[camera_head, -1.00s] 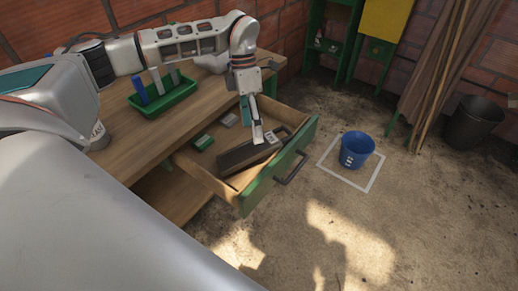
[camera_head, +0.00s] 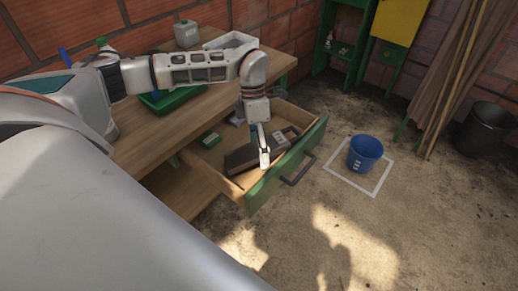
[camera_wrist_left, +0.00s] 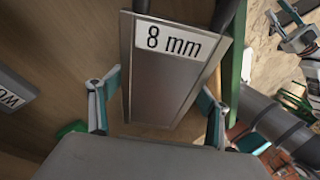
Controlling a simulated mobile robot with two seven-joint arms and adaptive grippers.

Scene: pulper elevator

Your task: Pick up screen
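The screen (camera_head: 240,160) is a flat grey rectangular piece with a dark frame, lying in the open drawer. In the left wrist view the screen (camera_wrist_left: 160,85) carries a white "8 mm" label near its top edge. My left gripper (camera_head: 261,150) points down over the screen in the head view. In the left wrist view the teal fingers of my left gripper (camera_wrist_left: 156,108) stand spread, one on each side of the screen. I see no clear grip; whether the fingertips touch its edges is hard to tell.
The drawer (camera_head: 270,187) has a green front with a dark handle and extends from the wooden workbench (camera_head: 155,150). A green tray (camera_head: 165,102) sits on the bench. A blue bucket (camera_head: 364,153) stands on the floor inside a white square.

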